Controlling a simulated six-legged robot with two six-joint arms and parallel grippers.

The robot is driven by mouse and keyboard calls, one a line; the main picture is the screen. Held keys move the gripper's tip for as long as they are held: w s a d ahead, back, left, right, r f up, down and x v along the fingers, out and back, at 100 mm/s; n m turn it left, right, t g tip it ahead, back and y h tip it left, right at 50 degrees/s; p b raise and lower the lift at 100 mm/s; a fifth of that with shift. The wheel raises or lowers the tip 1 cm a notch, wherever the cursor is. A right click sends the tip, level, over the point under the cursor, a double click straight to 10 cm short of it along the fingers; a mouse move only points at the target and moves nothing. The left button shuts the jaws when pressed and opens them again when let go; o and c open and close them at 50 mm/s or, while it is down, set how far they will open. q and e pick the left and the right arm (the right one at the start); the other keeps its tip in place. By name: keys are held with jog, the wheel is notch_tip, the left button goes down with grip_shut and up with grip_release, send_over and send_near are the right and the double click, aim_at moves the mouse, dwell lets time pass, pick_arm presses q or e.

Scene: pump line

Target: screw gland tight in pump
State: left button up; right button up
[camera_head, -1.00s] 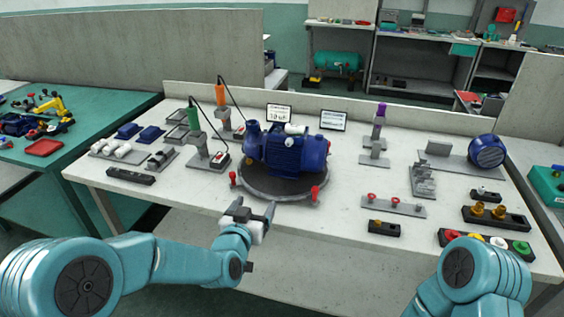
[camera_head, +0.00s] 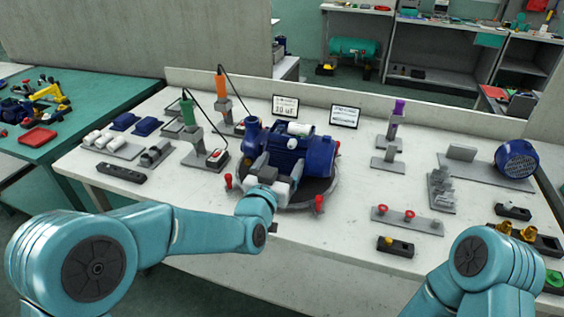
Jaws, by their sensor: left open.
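The blue pump (camera_head: 312,157) stands on a dark round turntable (camera_head: 322,187) in the middle of the bench. My left gripper (camera_head: 277,167) is open at the near left side of the pump and overlaps its lower front in the picture. I cannot tell whether the fingers touch the pump. The gripper hides the pump's near face, and no gland can be made out there. Of my right arm only a link shows at the lower right; its gripper is out of view.
Red knobs (camera_head: 319,203) stand at the turntable's rim. A green-handled tool (camera_head: 188,112) and an orange-handled tool (camera_head: 221,88) stand on holders at the left. Brass parts (camera_head: 503,228) sit in a black block at the right.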

aim_at(291, 147)
pick_arm(q)
jog(key=shift+p+x, duration=0.95)
jog(key=shift+x, duration=0.3)
jog(key=shift+w+d+f+p, duration=0.15)
jog(key=shift+w+p, duration=0.15)
jog(key=shift+w, duration=0.4)
jog(key=shift+w+d+f+b, duration=0.1)
jog(key=shift+w+b, duration=0.15)
jog(key=shift+b, duration=0.1)
jog(key=shift+w, duration=0.25)
jog(key=shift+d+b, duration=0.1)
jog(key=shift+b, duration=0.4)
jog(key=shift+b, duration=0.5)
jog(key=shift+w, duration=0.1)
